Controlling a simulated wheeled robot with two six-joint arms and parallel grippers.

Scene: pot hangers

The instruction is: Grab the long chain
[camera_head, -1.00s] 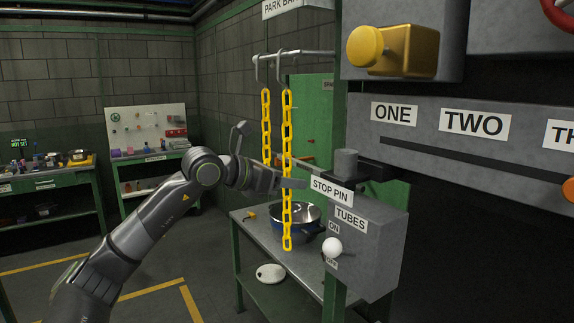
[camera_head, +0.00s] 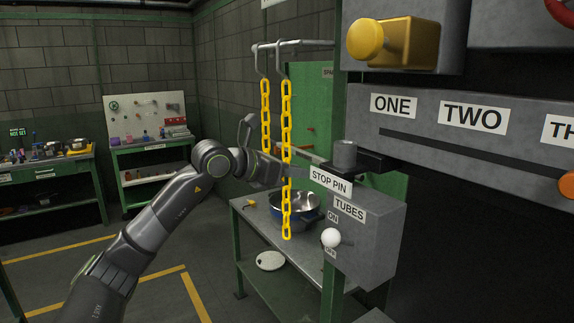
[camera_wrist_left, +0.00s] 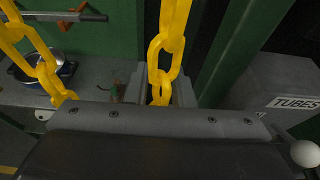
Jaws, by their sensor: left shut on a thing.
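The long yellow chain (camera_head: 287,205) hangs from the right-hand hook on a metal bar and reaches down to about the pot's height. A shorter yellow chain (camera_head: 265,110) hangs from the hook to its left. My left gripper (camera_head: 287,171) is shut on the long chain around its middle. In the left wrist view the long chain (camera_wrist_left: 163,55) runs down between the jaws (camera_wrist_left: 160,92), and the short chain (camera_wrist_left: 42,70) shows at the left. The long chain's lower end is hidden there. My right gripper is not in view.
A blue pot (camera_head: 308,222) stands on a metal table (camera_head: 262,228) behind the long chain. A grey control box (camera_head: 365,240) with a white knob (camera_head: 330,237) is close on the right. A green panel (camera_head: 318,115) stands behind.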

